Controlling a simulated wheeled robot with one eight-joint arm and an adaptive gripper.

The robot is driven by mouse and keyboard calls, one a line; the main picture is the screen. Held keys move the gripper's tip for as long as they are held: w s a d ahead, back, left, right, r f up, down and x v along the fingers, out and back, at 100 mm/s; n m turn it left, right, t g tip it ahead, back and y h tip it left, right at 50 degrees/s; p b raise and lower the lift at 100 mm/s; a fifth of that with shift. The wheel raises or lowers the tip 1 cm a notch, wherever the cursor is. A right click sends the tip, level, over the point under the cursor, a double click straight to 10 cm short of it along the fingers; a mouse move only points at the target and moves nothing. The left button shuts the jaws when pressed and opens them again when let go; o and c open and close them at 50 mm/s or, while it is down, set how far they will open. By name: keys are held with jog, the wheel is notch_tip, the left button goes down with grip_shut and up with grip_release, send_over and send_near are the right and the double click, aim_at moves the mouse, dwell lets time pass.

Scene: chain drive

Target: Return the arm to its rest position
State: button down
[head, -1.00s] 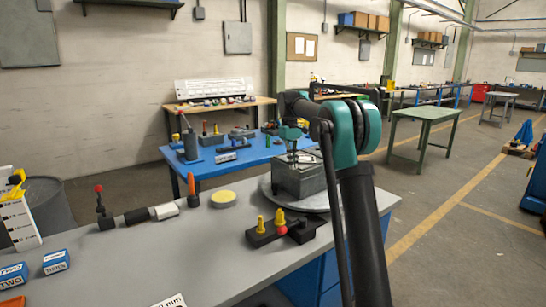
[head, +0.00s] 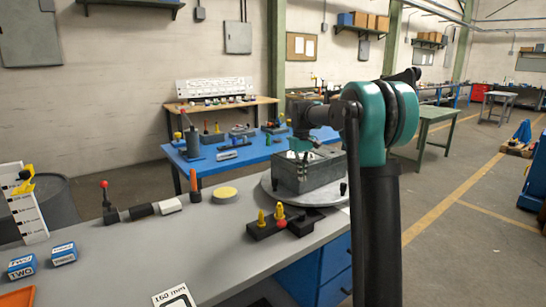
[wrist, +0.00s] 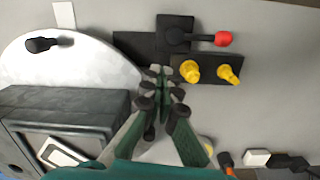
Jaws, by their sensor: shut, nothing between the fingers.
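My gripper (wrist: 160,78) shows at the middle of the wrist view, its dark green fingers drawn together with nothing between them. It points down over the bench, and its tips appear close to a black fixture (wrist: 175,38) in that view; I cannot tell the height. In the head view my arm, with its teal joint, stands at the right of the bench and reaches back over the grey box (head: 318,178). The gripper there is small and partly hidden by the arm.
The grey box also shows in the wrist view (wrist: 60,115), on a round pale plate (wrist: 85,58). A black block with yellow pegs (head: 278,222) and a red knob stands in front of the box. Blue boxes (head: 22,266) lie at the left.

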jog(key=s+d+f+m+t, duration=0.1)
jog(key=s+d+f, duration=0.1)
jog(key=s+f, duration=0.4)
jog(key=s+d+f+m+t, duration=0.2)
jog(key=s+f, duration=0.5)
jog(key=s, duration=1)
jog(key=s+d+f+m+t, duration=0.1)
jog(key=s+d+f+m, duration=0.1)
jog(key=s+f, duration=0.4)
jog(key=s+d, duration=0.1)
jog(key=s, duration=0.4)
jog(key=shift+s+d+f+t+y, duration=0.25)
jog(key=shift+s+d+t+y, duration=0.05)
jog(key=shift+s+d, duration=0.1)
